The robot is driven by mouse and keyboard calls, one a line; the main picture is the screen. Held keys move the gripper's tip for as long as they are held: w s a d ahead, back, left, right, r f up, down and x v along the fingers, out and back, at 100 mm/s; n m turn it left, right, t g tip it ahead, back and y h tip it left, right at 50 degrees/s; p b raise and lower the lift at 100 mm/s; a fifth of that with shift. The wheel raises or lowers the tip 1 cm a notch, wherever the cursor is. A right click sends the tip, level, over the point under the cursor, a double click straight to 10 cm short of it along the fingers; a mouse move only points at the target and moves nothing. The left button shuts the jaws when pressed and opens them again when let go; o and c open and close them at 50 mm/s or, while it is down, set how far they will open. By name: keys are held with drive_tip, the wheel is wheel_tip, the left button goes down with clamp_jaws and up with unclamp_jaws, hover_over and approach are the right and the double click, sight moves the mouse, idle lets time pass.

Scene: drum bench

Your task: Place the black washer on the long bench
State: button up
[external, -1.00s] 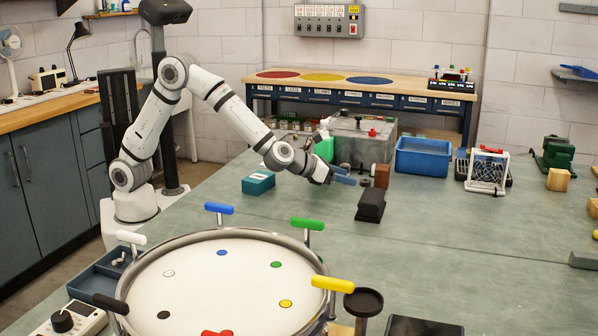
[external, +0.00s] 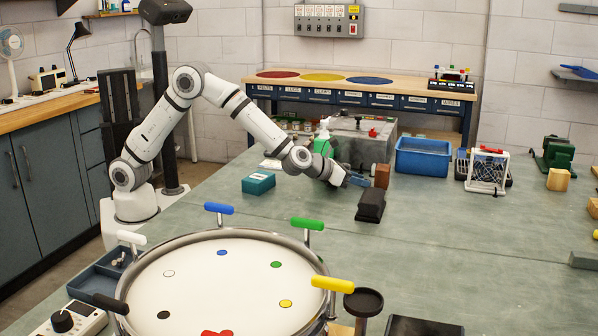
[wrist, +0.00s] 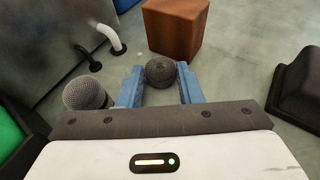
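My gripper (external: 358,181) is low over the green-grey surface. In the wrist view its two blue fingers (wrist: 160,88) are apart. A dark round speckled thing (wrist: 160,72) lies at the fingertips, between them in the picture, with a narrow gap on each side. I cannot tell whether it is the washer. A flat black disc (external: 163,315) shows on the white drum top (external: 205,285), among discs of other colours. A long bench with a wooden top (external: 425,88) and labelled blue drawers stands along the back wall.
A grey mesh ball (wrist: 85,95) lies left of the fingers. A brown block (external: 382,176) stands just beyond my gripper, and a black wedge-like block (external: 371,205) to its right. A blue bin (external: 422,158) and a teal box (external: 258,183) are nearby.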

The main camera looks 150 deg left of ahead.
drive_tip(key=c, duration=0.5)
drive_tip(key=shift+r, duration=0.1)
drive_tip(key=shift+c, duration=0.2)
wheel_tip(320, 180, up, 10)
drive_tip(key=p, duration=0.2)
drive_tip(key=shift+p, duration=0.4)
drive_tip(key=shift+c, duration=0.2)
drive_tip(key=w+d+f+m+t+p, duration=0.1)
drive_tip(key=w+d+m+t+p, duration=0.15)
drive_tip(key=w+d, duration=0.9)
drive_tip(key=w+d+m+t+h+p, duration=0.1)
drive_tip(key=w+d+m+t, duration=0.1)
drive_tip(key=d, duration=0.9)
drive_tip(key=w+d+f+m+t+h+p, duration=0.1)
drive_tip(key=w+d+m+t+h+p, duration=0.1)
drive_tip(key=d, duration=1)
drive_tip(key=w+d+m+t+h+p, duration=0.2)
drive_tip(key=d, duration=1)
drive_tip(key=shift+d+f, duration=0.2)
drive_tip(key=shift+f, duration=0.2)
drive_tip(key=s+d+m+h, duration=0.1)
drive_tip(key=d, duration=0.4)
drive_tip(key=s+d+m+t+h+p, duration=0.1)
drive_tip(key=d, duration=0.4)
drive_tip(key=s+d+m+t+h+p, duration=0.1)
drive_tip(key=d+m+h, duration=0.1)
drive_tip(key=d, duration=0.3)
drive_tip(key=shift+s+d+f, duration=0.25)
drive_tip(key=shift+s, duration=0.15)
